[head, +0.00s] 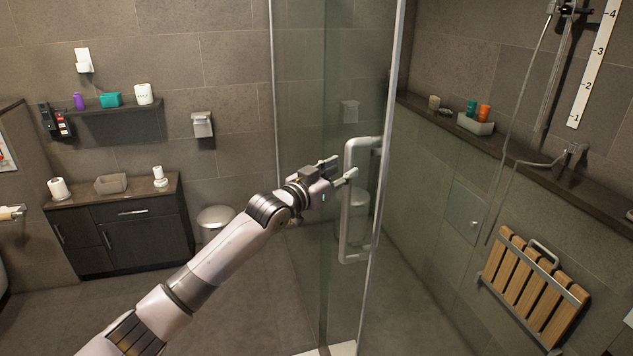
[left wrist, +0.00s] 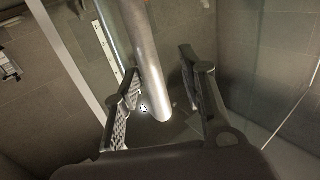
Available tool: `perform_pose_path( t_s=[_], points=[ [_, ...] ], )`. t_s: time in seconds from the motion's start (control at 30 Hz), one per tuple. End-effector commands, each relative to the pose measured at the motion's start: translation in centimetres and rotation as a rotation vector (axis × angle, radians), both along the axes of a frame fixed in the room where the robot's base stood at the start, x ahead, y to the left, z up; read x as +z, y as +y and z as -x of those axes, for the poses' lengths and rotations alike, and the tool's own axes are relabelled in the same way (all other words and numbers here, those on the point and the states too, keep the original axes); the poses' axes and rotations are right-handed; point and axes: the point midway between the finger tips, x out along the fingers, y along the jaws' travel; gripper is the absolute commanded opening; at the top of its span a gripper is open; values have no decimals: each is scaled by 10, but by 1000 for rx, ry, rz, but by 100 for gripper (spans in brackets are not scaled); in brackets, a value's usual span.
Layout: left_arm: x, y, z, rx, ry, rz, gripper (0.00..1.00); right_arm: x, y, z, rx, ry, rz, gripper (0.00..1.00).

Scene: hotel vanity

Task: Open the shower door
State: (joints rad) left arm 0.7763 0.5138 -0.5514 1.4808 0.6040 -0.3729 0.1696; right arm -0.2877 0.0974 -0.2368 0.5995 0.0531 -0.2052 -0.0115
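The glass shower door (head: 340,100) stands in the middle of the head view, with a metal frame edge on its right side. A vertical D-shaped metal handle (head: 350,215) is mounted near that edge. My left gripper (head: 341,170) is at the upper part of the handle, just left of it. In the left wrist view the gripper (left wrist: 165,95) is open, its two ridged fingers apart. The handle bar (left wrist: 148,65) reaches in between them, closer to the left finger; whether it touches that finger I cannot tell. My right gripper does not show.
A wooden slatted folding seat (head: 535,290) hangs on the right wall. A ledge with bottles (head: 475,120) runs along that wall. A dark cabinet (head: 125,230), a shelf (head: 110,108) and a bin (head: 215,219) are at the left. The floor left of the door is clear.

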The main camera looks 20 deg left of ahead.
Motion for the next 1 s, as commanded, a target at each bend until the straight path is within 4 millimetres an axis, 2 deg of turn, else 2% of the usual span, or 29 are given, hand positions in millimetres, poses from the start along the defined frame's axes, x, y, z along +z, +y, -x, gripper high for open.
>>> perform_pose_path(
  t_s=[0.3,0.47,0.6,0.9,0.97,1.0],
  points=[
    [-1,25,57,2,2,-3,38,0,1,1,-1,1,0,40],
    [-1,33,75,3,1,-2,38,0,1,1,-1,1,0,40],
    [0,35,82,2,1,-2,38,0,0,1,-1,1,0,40],
    [0,36,83,3,2,-1,38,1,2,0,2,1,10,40],
    [-5,37,82,7,9,0,38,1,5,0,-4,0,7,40],
    [-14,39,79,15,20,-1,38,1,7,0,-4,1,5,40]
  ],
)
